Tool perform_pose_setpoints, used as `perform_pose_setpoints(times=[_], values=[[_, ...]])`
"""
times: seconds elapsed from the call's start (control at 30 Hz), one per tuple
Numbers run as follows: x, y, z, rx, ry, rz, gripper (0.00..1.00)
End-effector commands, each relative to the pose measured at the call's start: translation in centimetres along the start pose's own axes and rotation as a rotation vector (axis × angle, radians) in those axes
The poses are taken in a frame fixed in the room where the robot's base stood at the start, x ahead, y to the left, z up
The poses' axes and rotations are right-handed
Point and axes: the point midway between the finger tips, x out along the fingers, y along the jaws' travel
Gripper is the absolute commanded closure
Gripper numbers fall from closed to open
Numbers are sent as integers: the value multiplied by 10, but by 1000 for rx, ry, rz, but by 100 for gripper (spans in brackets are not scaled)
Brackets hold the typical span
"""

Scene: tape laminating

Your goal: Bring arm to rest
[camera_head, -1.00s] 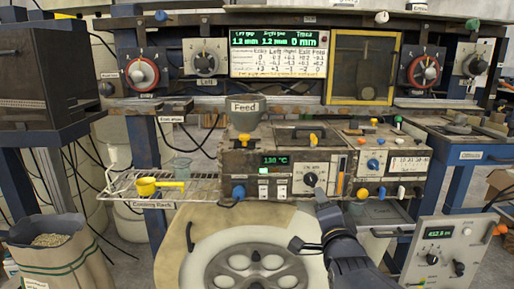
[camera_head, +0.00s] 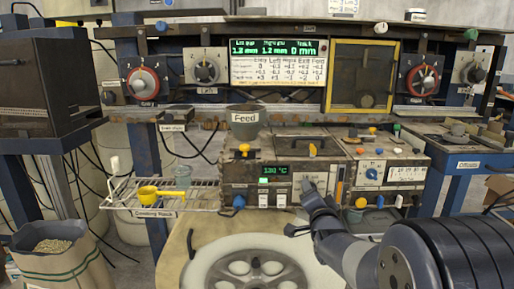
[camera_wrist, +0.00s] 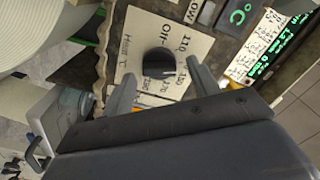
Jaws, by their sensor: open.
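My gripper (camera_head: 309,190) is in front of the laminating machine (camera_head: 240,172), by its temperature knob, with my arm reaching in from the lower right. In the wrist view my gripper (camera_wrist: 165,78) is open, its two grey fingers apart on either side of the black knob (camera_wrist: 158,63). Nothing is held between the fingers. I cannot tell whether they touch the knob. In the head view the knob is mostly hidden by the gripper.
A feed hopper (camera_head: 245,130) stands on the machine. A wire cooling rack (camera_head: 150,208) with a yellow scoop (camera_head: 147,193) is at left. A pellet bag (camera_head: 60,262) is at lower left. A large pale reel (camera_head: 225,265) is in front of the machine.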

Motion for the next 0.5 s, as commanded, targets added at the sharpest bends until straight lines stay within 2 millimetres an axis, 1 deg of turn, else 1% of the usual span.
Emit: perform_pose_setpoints(times=[0.03, 0.5], values=[[0, -4, -2, -38, -1, 1, 43], [-1, -5, -2, -404, -3, 2, 43]])
